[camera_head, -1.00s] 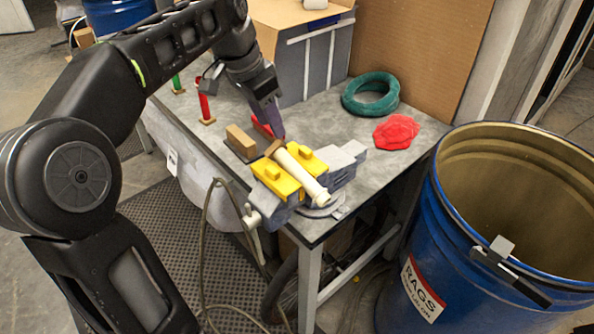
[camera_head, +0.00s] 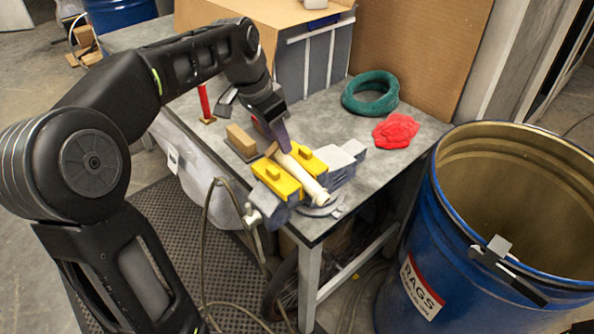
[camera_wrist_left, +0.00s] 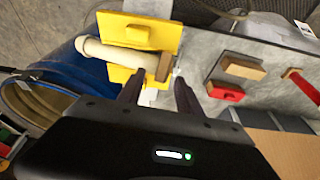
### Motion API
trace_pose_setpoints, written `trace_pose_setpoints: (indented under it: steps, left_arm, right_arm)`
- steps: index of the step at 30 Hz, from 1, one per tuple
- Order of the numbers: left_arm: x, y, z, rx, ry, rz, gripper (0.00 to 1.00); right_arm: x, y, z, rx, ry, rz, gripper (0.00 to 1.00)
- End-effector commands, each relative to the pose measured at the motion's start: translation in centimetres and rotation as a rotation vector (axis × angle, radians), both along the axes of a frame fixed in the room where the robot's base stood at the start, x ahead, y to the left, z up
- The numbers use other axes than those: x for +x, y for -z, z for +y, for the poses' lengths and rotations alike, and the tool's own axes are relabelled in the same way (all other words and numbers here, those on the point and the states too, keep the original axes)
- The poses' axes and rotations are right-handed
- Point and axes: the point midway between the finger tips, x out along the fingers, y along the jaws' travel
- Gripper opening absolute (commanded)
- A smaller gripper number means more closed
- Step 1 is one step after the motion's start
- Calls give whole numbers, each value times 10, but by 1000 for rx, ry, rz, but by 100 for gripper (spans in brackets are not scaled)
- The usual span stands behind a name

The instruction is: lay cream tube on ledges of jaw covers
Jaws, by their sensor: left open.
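The cream tube (camera_head: 302,176) has a brown flange at its far end. It lies lengthwise between the two yellow jaw covers (camera_head: 267,180) of the vise, and appears to rest on them; the ledges beneath it are hidden. In the left wrist view the tube (camera_wrist_left: 108,52) lies between the larger yellow cover (camera_wrist_left: 140,30) and a partly hidden second one. My left gripper (camera_head: 285,148) is open by the tube's flanged end. In the wrist view its two fingers (camera_wrist_left: 158,92) are apart, short of the brown flange, with nothing held. My right gripper is not in view.
The grey vise (camera_head: 342,162) stands at the table's front corner. A brown block (camera_head: 241,138) and a red post (camera_head: 204,100) are to its left. A green ring (camera_head: 370,92) and red rag (camera_head: 396,130) lie behind right. A blue rag drum (camera_head: 450,235) stands right of the table.

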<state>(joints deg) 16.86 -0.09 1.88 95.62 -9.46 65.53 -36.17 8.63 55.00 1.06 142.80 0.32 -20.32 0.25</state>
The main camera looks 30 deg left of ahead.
Motion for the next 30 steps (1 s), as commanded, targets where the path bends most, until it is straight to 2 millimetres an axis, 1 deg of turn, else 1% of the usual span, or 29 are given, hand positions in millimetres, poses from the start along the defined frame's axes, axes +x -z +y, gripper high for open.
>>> trace_pose_setpoints:
  steps: [2,15,17,30]
  left_arm:
    - [0,0,0,0,0,0,40]
    - [0,0,0,0,0,0,4]
    - [0,0,0,0,0,0,0]
    - [0,0,0,-1,0,0,0]
  right_arm:
    - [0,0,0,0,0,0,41]
    - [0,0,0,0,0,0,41]
    - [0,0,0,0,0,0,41]
    - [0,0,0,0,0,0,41]
